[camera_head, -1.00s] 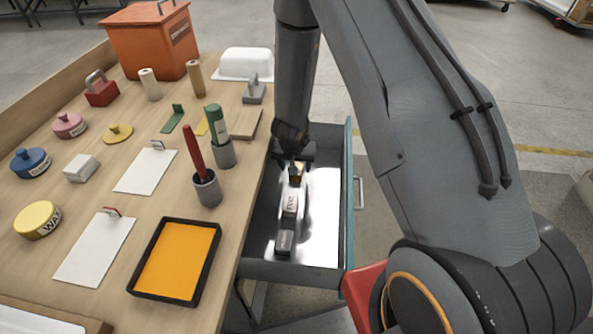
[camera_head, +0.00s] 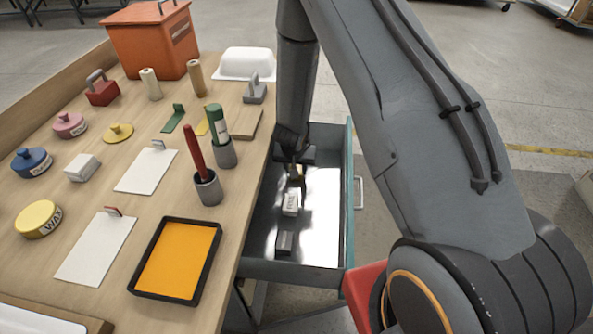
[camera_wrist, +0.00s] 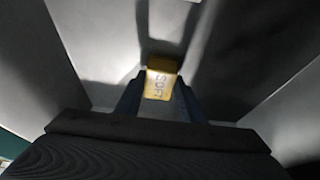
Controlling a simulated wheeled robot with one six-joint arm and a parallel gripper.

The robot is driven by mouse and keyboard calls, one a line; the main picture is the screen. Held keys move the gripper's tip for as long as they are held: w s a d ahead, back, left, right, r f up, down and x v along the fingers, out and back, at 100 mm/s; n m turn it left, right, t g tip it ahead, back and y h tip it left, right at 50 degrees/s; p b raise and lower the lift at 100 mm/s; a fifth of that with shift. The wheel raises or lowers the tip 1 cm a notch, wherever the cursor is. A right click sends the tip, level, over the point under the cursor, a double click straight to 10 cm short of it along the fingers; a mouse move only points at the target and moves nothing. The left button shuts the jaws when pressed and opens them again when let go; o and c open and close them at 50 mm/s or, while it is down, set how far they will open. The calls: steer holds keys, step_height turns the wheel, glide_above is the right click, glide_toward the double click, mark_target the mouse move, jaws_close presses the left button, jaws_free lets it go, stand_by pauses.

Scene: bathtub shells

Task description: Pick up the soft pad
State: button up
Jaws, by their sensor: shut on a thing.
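The soft pad is a small yellow block with "SOFT" lettered on it. In the wrist view the soft pad (camera_wrist: 160,80) sits between the two dark fingers of my gripper (camera_wrist: 160,103). In the head view my gripper (camera_head: 296,166) reaches down into the open drawer, shut on the pad, whose yellow-brown part (camera_head: 297,180) shows just below the fingers. I cannot tell whether the pad is clear of the drawer floor.
The drawer (camera_head: 322,225) also holds a pale lettered block (camera_head: 291,203) and a dark grey block (camera_head: 285,242). The drawer walls stand close around my gripper. The workbench (camera_head: 130,235) at left carries cups, tins, sheets and an orange tray (camera_head: 176,260).

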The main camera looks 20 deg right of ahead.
steer(key=shift+r, duration=0.5)
steer(key=s, duration=0.1)
steer(key=s+b, duration=0.1)
steer(key=s+r, duration=0.1)
steer(key=s, duration=0.1)
steer(key=shift+a, duration=0.3)
step_height(320, 180, up, 13)
steer(key=p, duration=0.5)
steer(key=shift+o, duration=1.2)
steer(key=shift+c, duration=0.7)
